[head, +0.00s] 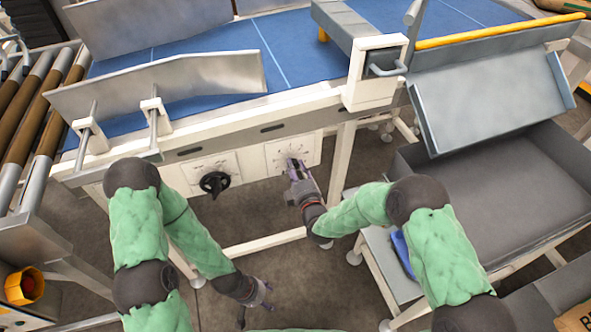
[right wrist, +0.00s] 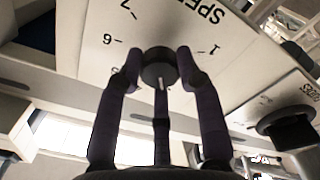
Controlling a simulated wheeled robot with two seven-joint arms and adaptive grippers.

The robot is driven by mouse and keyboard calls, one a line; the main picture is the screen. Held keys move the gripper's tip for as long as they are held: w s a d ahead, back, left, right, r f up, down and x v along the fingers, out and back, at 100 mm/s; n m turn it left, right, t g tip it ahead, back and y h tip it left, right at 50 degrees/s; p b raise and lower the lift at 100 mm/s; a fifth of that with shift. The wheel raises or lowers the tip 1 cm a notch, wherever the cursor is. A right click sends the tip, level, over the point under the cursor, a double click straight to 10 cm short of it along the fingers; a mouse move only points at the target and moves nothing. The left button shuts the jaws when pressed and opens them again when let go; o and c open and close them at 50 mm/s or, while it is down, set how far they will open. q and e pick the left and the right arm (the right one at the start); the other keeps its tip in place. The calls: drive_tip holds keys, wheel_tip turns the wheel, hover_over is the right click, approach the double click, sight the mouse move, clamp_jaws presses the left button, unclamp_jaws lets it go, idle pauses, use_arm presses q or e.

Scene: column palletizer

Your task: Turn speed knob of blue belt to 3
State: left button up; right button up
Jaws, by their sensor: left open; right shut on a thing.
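The speed knob (right wrist: 160,66) is a dark round knob on a white dial plate with black numbers and partly visible "SPEE" lettering. It shows between my right gripper's fingers in the right wrist view. A white mark (right wrist: 162,83) shows on it; the number it points to is hidden. My right gripper (head: 294,166) is shut on the knob at the right-hand panel (head: 309,147), below the blue belt (head: 225,42). In the head view the gripper covers the knob. My left gripper (head: 256,304) is open and empty, low over the floor.
A larger black handwheel (head: 214,183) sits on the panel left of the speed dial. It also shows at the right wrist view's right edge (right wrist: 284,118). A roller conveyor (head: 40,110) stands at left, a grey bin (head: 500,185) at right. Floor below the panels is clear.

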drive_tip(key=shift+w+a+r, duration=0.1)
drive_tip(key=shift+a+r, duration=0.1)
drive_tip(key=shift+r, duration=0.15)
drive_tip(key=o, duration=1.1)
drive_tip(key=shift+c, duration=0.2)
drive_tip(key=shift+o, duration=0.4)
drive_tip(key=shift+a+f, duration=0.1)
drive_tip(key=shift+f, duration=0.05)
drive_tip(key=shift+f, duration=0.1)
drive_tip(key=v, duration=1.2)
